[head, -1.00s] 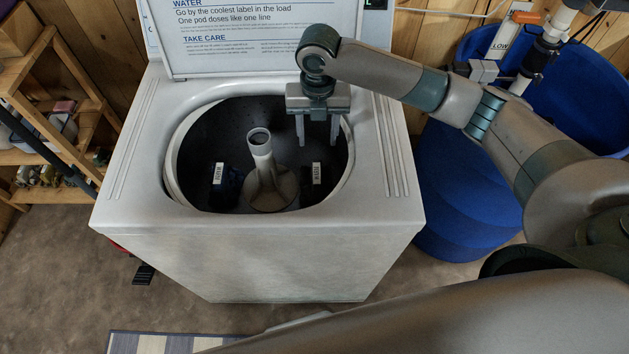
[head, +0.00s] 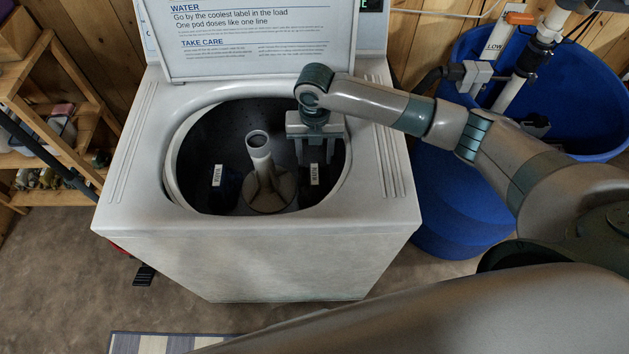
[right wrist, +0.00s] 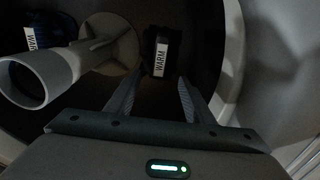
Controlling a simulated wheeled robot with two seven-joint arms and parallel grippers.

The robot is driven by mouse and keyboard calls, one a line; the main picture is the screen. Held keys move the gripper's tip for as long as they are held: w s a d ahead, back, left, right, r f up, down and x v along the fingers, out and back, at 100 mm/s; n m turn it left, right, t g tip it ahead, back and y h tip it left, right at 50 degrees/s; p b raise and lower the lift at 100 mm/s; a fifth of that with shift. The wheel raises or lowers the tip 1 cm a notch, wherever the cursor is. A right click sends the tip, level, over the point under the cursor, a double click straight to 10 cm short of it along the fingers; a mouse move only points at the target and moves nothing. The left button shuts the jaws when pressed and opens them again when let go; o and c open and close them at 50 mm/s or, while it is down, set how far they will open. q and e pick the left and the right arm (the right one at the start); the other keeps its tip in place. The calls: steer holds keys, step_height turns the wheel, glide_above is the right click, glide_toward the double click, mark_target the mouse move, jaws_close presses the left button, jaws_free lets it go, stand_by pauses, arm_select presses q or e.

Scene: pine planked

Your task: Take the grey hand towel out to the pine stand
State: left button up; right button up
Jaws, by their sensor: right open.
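Two dark folded cloths with white tags lie inside the open washer tub. The right one, tag (head: 314,174), also shows in the right wrist view as a dark bundle (right wrist: 157,40) whose tag reads WARM. The left one, tag (head: 217,176), looks dark blue in the right wrist view (right wrist: 32,74). In this shade I cannot tell which is the grey hand towel. My right gripper (head: 314,161) points down in the tub, open and empty, its fingers (right wrist: 156,88) over the right cloth. A pine stand with shelves (head: 62,118) is at the left. My left gripper is out of view.
The white washer (head: 255,255) has its lid raised behind. A pale agitator post (head: 259,150) rises between the cloths. A blue tub (head: 450,215) with pipes stands at the right.

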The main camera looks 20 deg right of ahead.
glide_above(315, 174)
steer(key=shift+s+a+f+p, duration=0.1)
steer(key=shift+s+f+p, duration=0.05)
steer(key=shift+f, duration=0.65)
steer(key=shift+s+a+f+p, duration=0.1)
steer(key=shift+f+p, duration=0.05)
steer(key=shift+f, duration=0.7)
steer(key=shift+s+f+p, duration=0.15)
steer(key=shift+f, duration=0.65)
steer(key=shift+f, duration=0.1)
steer(key=shift+f+p, duration=0.25)
steer(key=shift+p, duration=0.05)
steer(key=f, duration=0.1)
steer(key=f+p, duration=0.1)
steer(key=f, duration=0.1)
steer(key=shift+w+f, duration=0.3)
steer(key=shift+f, duration=0.45)
steer(key=shift+d, duration=0.1)
jaws_close()
